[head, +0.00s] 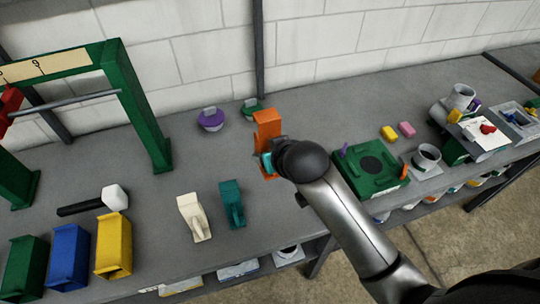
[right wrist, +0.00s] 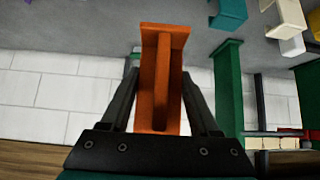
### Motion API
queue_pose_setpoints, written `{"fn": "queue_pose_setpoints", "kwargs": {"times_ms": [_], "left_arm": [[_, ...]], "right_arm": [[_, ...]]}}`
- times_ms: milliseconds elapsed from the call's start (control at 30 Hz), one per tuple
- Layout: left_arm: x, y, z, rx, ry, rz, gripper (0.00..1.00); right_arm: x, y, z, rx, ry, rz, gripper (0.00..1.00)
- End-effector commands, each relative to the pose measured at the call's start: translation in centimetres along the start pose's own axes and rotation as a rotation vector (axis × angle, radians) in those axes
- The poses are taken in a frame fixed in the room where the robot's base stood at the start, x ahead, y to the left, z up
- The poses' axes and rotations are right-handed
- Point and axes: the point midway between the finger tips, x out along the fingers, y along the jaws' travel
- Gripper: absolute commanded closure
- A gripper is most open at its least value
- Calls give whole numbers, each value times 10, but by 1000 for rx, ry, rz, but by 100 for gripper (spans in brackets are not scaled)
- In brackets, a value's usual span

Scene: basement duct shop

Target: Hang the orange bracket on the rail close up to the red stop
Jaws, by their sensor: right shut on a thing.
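The orange bracket (head: 267,125) is upright over the middle of the bench in the head view. My right gripper (head: 272,155) is shut on it; in the right wrist view the bracket (right wrist: 163,75) sits between both fingers (right wrist: 160,90). Whether its lower end touches the bench I cannot tell. The rail (head: 75,103) is a thin grey rod in a green frame (head: 145,110) at the left, well apart from the bracket. The red stop (head: 9,107) is at the rail's left end, partly cut off by the picture edge. My left gripper is not in view.
Cream (head: 194,217) and teal (head: 232,204) brackets stand in front of the frame's right side. A purple-lidded dish (head: 211,120) is behind. A green fixture (head: 368,168) stands right.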

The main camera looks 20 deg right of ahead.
Motion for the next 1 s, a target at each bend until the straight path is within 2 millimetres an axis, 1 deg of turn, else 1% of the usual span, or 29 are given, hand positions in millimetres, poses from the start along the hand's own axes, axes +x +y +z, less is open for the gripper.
{"fn": "queue_pose_setpoints", "kwargs": {"times_ms": [33, 633, 800, 1000], "left_arm": [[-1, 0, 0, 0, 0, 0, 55], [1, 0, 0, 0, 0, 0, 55], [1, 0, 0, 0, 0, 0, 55], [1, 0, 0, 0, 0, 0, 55]], "right_arm": [[-5, 0, -6, 1, 6, 0, 100], [-46, 0, -47, 0, 5, 0, 100], [-52, 0, -52, 0, 2, 0, 100], [-52, 0, -53, 0, 2, 0, 100]]}}
